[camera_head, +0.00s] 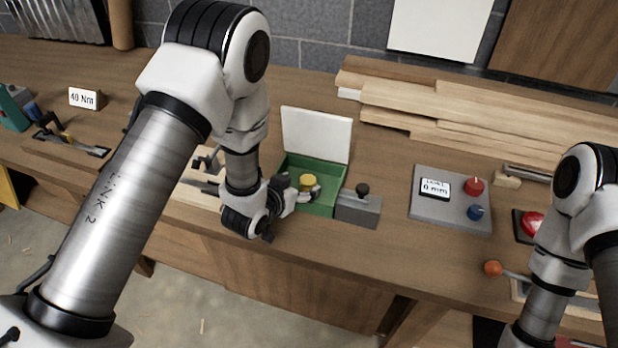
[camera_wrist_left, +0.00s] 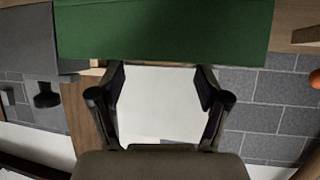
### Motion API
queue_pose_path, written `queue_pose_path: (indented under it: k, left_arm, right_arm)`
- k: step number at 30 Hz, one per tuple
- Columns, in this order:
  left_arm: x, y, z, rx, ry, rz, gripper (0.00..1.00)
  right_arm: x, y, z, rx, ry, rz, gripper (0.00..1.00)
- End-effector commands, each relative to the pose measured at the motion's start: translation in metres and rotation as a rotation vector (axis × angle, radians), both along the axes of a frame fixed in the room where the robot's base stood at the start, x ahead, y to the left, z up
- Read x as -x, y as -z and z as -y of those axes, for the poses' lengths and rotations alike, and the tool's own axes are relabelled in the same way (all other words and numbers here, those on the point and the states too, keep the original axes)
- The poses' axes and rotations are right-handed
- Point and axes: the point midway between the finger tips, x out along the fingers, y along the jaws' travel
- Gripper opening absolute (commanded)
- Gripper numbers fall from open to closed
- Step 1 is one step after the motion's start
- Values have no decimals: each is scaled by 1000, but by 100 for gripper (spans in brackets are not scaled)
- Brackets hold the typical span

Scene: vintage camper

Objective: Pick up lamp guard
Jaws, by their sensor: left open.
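No object can be picked out for certain as the lamp guard. A yellow round piece (camera_head: 308,181) sits at the green box (camera_head: 322,208), which has a raised white lid panel (camera_head: 318,136). My left gripper (camera_head: 306,192) is at the box, close beside the yellow piece; I cannot tell if they touch. In the left wrist view its two fingers (camera_wrist_left: 160,78) are spread apart with nothing held between them. The green surface (camera_wrist_left: 165,35) lies ahead of the fingertips, and a white panel (camera_wrist_left: 160,108) shows behind the gap. My right gripper is out of view.
A grey block with a black knob (camera_head: 359,207) stands right of the box. A grey panel reading "0 mm" (camera_head: 450,215) has red and blue knobs. Stacked boards (camera_head: 450,115) lie at the back. A small clamp tool (camera_head: 65,140) lies at left.

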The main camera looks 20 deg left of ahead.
Motion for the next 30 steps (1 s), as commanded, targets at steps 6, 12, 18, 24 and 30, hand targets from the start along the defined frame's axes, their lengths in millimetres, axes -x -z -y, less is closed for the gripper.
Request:
queue_pose_path:
  k: [6, 12, 18, 24, 30]
  left_arm:
    - [-29, 16, 7, 0, -1, 0, 76]
    - [-30, 18, 7, -1, -1, -1, 76]
    - [-30, 18, 7, -1, -1, -1, 22]
    - [-30, 19, 7, -1, -1, -3, 18]
    - [-30, 15, 7, -2, 0, -3, 18]
  right_arm:
    - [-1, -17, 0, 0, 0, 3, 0]
    - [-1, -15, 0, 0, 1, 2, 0]
    - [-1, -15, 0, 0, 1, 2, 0]
    - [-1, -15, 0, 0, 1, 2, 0]
    - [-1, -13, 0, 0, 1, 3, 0]
